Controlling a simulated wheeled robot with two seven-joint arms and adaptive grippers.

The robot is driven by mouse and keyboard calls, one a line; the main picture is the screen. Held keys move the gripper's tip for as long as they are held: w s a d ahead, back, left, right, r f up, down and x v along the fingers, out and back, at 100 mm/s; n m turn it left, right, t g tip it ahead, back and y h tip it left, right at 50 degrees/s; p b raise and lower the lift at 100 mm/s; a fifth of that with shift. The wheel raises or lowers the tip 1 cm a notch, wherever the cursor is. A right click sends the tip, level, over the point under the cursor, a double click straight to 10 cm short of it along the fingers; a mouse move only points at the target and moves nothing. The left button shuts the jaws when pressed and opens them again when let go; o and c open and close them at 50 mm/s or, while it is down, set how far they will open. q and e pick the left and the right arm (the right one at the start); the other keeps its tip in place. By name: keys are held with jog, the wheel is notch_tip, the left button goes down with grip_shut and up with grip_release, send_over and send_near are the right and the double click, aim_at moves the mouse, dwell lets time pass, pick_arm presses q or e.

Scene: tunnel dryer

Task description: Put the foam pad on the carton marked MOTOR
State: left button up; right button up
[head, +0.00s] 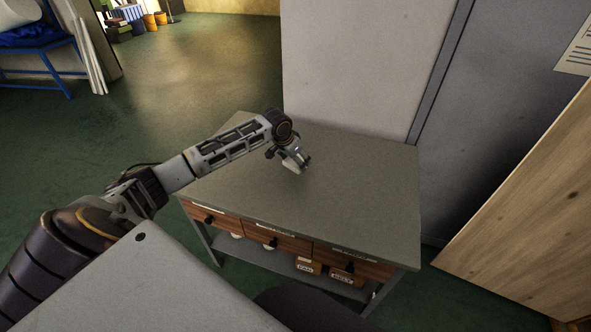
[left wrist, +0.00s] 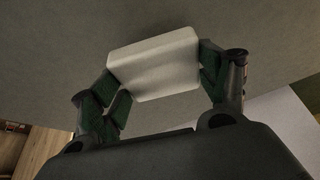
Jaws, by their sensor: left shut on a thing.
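A pale, white block-shaped foam pad (left wrist: 155,65) sits between the two fingers of my left gripper (left wrist: 158,82) in the left wrist view. The fingers are shut on its two ends. In the head view my left gripper (head: 303,166) is over the middle of the grey-topped table; the pad is hard to make out there. Small brown labelled cartons stand on the shelf under the table, one (head: 308,265) left of another (head: 343,277). Their labels are too small to read surely, so I cannot tell which carton is marked MOTOR. My right gripper is not in view.
The table (head: 370,190) has a bare top and a row of drawers with dark knobs (head: 272,243). A pale wall panel (head: 360,60) stands behind it. A wooden board (head: 530,200) is at the right. Green floor (head: 190,70) lies open at the left.

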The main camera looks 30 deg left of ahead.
aim_at(293, 163)
pick_arm(q)
notch_tip(293, 163, down, 4)
jog(key=shift+r, duration=0.15)
jog(key=shift+f, duration=0.65)
jog(key=o, duration=0.6)
jog(key=shift+f, duration=0.1)
jog(key=shift+o, duration=0.8)
jog(key=shift+r, duration=0.2)
jog(key=shift+s+r, duration=0.25)
jog(key=shift+r, duration=0.3)
jog(key=v, duration=1)
jog(key=shift+r, duration=0.3)
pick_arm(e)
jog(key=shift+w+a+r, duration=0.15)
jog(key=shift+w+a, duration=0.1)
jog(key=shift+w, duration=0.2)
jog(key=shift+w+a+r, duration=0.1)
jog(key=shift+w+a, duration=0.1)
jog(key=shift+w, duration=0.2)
pick_arm(q)
jog(key=shift+c, duration=0.5)
